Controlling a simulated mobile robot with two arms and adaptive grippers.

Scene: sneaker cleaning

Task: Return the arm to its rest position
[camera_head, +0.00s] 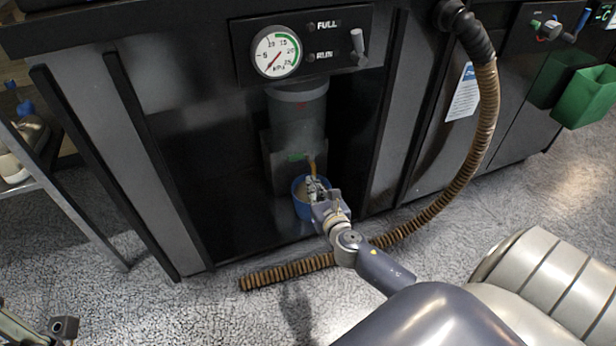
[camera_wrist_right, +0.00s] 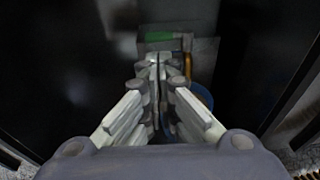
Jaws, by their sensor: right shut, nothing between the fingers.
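My right arm reaches from the bottom right of the head view toward the dark machine. My right gripper (camera_head: 314,186) is at the machine's recess, in front of and over a blue cup (camera_head: 299,207). In the right wrist view its fingers (camera_wrist_right: 157,66) are together with nothing between them. The blue cup (camera_wrist_right: 204,95) shows partly behind the right finger there. I cannot tell whether the gripper touches the cup. Part of what looks like my left gripper (camera_head: 62,328) shows at the bottom left corner, mostly cut off.
A gauge (camera_head: 276,52) and a lever (camera_head: 358,46) are on the panel above the recess. A brown ribbed hose (camera_head: 478,130) hangs right and runs along the floor behind my arm. A green bin (camera_head: 585,97) is at far right, a shelf (camera_head: 25,183) at left. Front floor is mostly clear.

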